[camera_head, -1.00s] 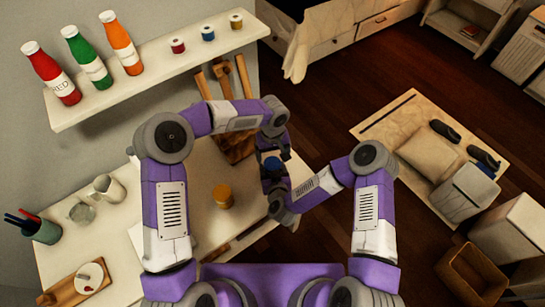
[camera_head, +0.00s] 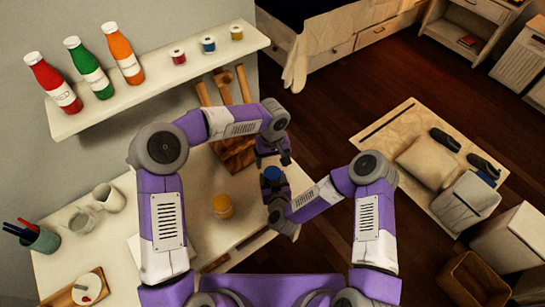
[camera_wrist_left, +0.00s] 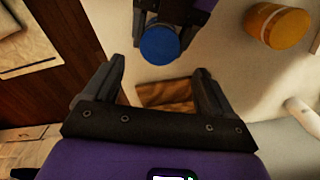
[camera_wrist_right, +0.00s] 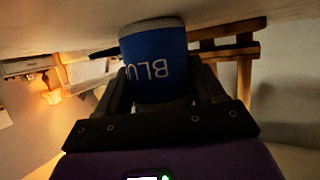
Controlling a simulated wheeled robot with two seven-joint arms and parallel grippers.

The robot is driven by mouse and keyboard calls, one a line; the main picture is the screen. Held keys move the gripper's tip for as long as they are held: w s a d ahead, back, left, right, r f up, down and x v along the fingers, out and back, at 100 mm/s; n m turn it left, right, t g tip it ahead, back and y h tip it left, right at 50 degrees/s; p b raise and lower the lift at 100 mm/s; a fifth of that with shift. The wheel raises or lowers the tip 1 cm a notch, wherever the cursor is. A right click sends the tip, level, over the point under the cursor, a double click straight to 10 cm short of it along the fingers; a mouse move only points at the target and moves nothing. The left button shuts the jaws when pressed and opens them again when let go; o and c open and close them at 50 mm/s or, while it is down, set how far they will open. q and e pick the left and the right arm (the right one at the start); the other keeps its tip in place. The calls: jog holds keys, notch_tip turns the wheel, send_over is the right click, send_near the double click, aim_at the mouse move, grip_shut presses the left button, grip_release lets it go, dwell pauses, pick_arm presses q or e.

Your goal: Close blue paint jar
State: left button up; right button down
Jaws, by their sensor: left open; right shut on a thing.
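The blue paint jar (camera_head: 272,173) is held upright by my right gripper (camera_head: 273,185) above the worktop's right edge. The right wrist view shows the jar (camera_wrist_right: 155,60) upside down in the picture, its BLUE label between the shut fingers. I cannot tell for sure whether that top is a lid or bare paint.
A yellow-orange jar (camera_head: 222,205) stands on the worktop (camera_head: 205,175) left of my right gripper. A wooden rack (camera_head: 238,150) stands behind it. Cups (camera_head: 109,197) and a pen holder (camera_head: 40,238) are at the left.

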aim_at(272, 172)
pick_arm(q)
notch_tip(272, 172, down, 7)
dwell(0.3)
jog(key=c, duration=1.1)
jog(key=o, duration=1.1)
jog(key=shift+o, duration=0.2)
jog(key=shift+r, duration=2.3)
jog(key=shift+o, duration=1.2)
